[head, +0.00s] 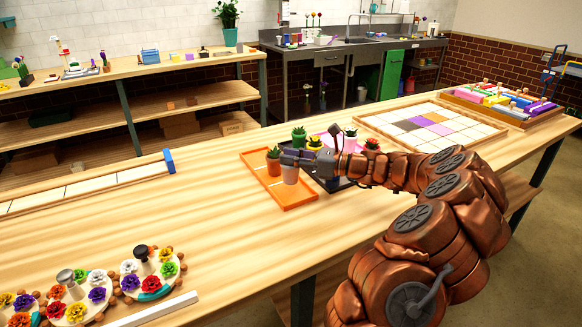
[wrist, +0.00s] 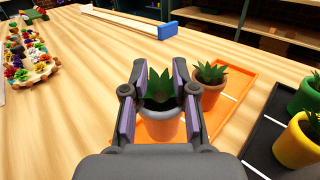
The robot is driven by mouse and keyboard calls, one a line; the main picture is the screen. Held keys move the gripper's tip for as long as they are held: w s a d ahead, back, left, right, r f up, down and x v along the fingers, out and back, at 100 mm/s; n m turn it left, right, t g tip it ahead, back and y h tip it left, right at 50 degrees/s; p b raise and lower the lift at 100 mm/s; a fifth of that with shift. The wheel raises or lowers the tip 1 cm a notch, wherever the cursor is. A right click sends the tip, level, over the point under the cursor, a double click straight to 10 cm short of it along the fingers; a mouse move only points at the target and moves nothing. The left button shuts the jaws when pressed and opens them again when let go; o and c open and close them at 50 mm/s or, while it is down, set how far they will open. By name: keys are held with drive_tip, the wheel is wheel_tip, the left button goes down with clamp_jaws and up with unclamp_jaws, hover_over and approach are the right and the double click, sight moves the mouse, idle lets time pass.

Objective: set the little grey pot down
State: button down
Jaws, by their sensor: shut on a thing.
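My gripper (head: 291,158) is shut on a small pot (head: 290,175) with a dark green spiky plant.
A black tray (wrist: 262,150) lies beside the orange one, with a yellow pot (wrist: 298,145) and a green pot (wrist: 306,98). A long white-topped rail with a blue end (head: 169,161) lies at the left. Flower discs (head: 70,305) are at front left. Bare table lies between.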

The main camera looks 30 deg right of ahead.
sight(291, 168)
drive_tip(key=shift+f, duration=1.65)
drive_tip(key=shift+f, duration=0.1)
drive_tip(key=c, duration=0.9)
unclamp_jaws()
